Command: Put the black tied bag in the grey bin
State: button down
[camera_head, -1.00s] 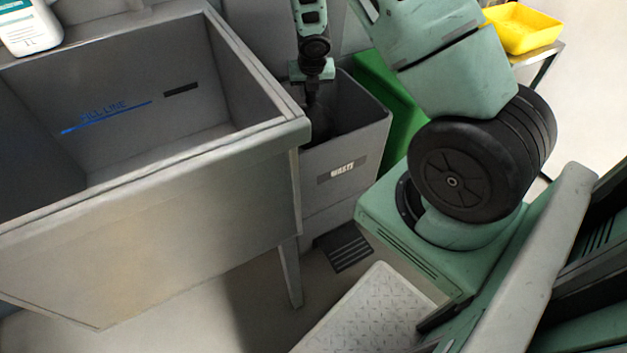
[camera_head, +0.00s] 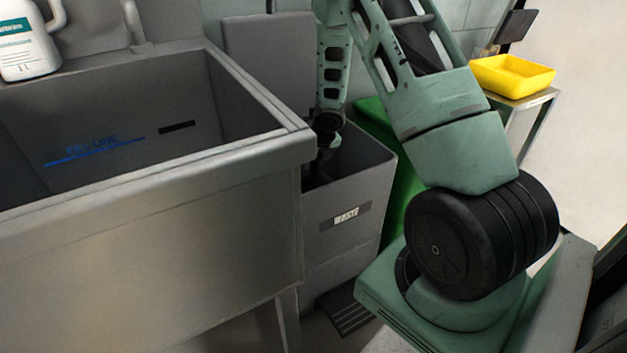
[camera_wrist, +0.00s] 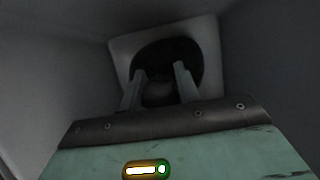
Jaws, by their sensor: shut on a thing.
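The grey bin (camera_head: 335,241), labelled WASTE, stands upright between the sink and my arm, with its lid raised at the back. My arm reaches down through its open top, and my gripper is hidden inside it in the head view. In the wrist view my gripper (camera_wrist: 160,77) points down between the bin's grey walls. Its two fingers are shut on the black tied bag (camera_wrist: 165,57), a dark rounded shape in front of the pale bin floor. Darkness hides the bag's knot and whether it touches the floor.
A large steel sink (camera_head: 150,265) stands close on the left, its rim beside the bin. A white bottle (camera_head: 28,45) sits on its back ledge. A green container (camera_head: 401,190) is right behind the bin. A yellow tray (camera_head: 512,77) rests on a metal stand.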

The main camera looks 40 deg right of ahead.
aim_at(313, 170)
jog(key=shift+f+b, duration=0.9)
jog(key=shift+f, duration=0.9)
jog(key=shift+f+b, duration=0.5)
jog(key=shift+f, duration=0.05)
jog(key=c, duration=1)
grip_release()
jog(key=shift+r+p, duration=0.45)
jog(key=p+v, duration=0.4)
jog(key=v, duration=0.8)
jog(key=shift+p, duration=0.3)
